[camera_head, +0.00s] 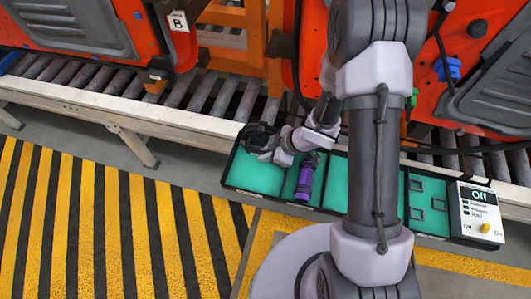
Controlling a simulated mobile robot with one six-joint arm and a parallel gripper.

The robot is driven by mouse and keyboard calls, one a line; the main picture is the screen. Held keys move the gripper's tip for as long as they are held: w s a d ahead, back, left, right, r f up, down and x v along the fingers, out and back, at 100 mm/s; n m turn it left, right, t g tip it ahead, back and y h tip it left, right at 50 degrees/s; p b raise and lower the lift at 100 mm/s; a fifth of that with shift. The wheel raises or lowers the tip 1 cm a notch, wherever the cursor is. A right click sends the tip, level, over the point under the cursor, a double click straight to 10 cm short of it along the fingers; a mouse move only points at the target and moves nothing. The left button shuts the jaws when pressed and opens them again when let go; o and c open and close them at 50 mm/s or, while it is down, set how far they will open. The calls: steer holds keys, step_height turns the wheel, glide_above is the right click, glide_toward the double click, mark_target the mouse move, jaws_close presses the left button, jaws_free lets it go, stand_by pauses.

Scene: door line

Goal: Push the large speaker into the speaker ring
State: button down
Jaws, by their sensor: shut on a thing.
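My gripper (268,151) is small in view at the left end of my arm, over the left compartment of the green-lined tray (252,177). It is shut on a dark, roundish thing, apparently the large speaker (258,135). The fingers and this thing partly blend together, so the exact grip is unclear. It is held over or near the tray's back edge, beside the conveyor. I cannot make out the speaker ring on the orange door panels (300,45); my arm hides part of the right-hand one.
A purple cylindrical tool (305,183) is in the tray's second compartment. Small square frames (417,185) lie further right. A control box (478,213) reading "Off" stands at the tray's right end. The roller conveyor (190,125) runs behind. Striped floor (100,220) lies clear at left.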

steer(key=shift+r+p, duration=2.35)
steer(key=shift+p, duration=0.05)
steer(key=shift+s+a+f+b, duration=0.25)
steer(key=shift+s+b, duration=0.3)
steer(key=s+b, duration=0.1)
steer(key=s+a+b, duration=0.1)
steer(key=s, duration=0.1)
steer(key=s+a+b, duration=0.1)
steer(key=s, duration=0.1)
steer(key=shift+s+f, duration=0.15)
steer(key=shift+s, duration=0.05)
